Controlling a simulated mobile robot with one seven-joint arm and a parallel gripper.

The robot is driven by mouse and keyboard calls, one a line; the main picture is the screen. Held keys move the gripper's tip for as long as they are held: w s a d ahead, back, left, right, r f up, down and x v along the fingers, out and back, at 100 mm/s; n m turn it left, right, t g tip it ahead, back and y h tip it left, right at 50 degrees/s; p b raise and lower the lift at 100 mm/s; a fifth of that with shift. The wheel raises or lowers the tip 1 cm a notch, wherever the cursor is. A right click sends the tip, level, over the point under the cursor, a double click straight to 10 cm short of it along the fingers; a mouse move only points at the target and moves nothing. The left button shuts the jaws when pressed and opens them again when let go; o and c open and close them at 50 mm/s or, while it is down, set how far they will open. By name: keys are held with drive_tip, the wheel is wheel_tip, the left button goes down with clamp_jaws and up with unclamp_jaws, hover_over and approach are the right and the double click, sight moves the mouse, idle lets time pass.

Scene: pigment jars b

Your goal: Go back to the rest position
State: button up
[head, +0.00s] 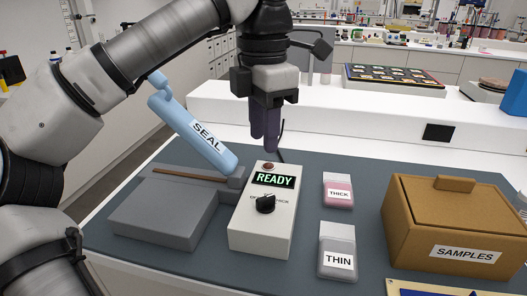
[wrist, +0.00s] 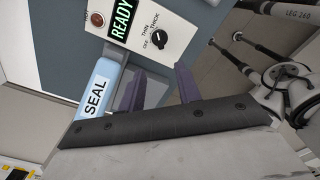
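My gripper (head: 265,128) has dark purple fingers and hangs above the back of the white control box (head: 262,226). In the wrist view its two fingers (wrist: 158,84) stand apart with nothing visible held between them. The box shows a lit green "READY" display (head: 273,179), a reddish round part above it and a black knob (head: 265,204). Left of the box is a grey sealer base (head: 165,217) with a brown strip. Its blue "SEAL" lever (head: 190,125) is raised and tilted up to the left. The lever also shows in the wrist view (wrist: 96,92).
Right of the box lie a pink "THICK" pouch (head: 338,189) and a grey "THIN" pouch (head: 337,250). A brown lidded "SAMPLES" box (head: 445,220) stands farther right. The raised lever is close to my arm in the head view. A white ledge (head: 360,125) runs behind the mat.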

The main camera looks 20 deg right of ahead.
drive_tip(key=shift+r, duration=0.5)
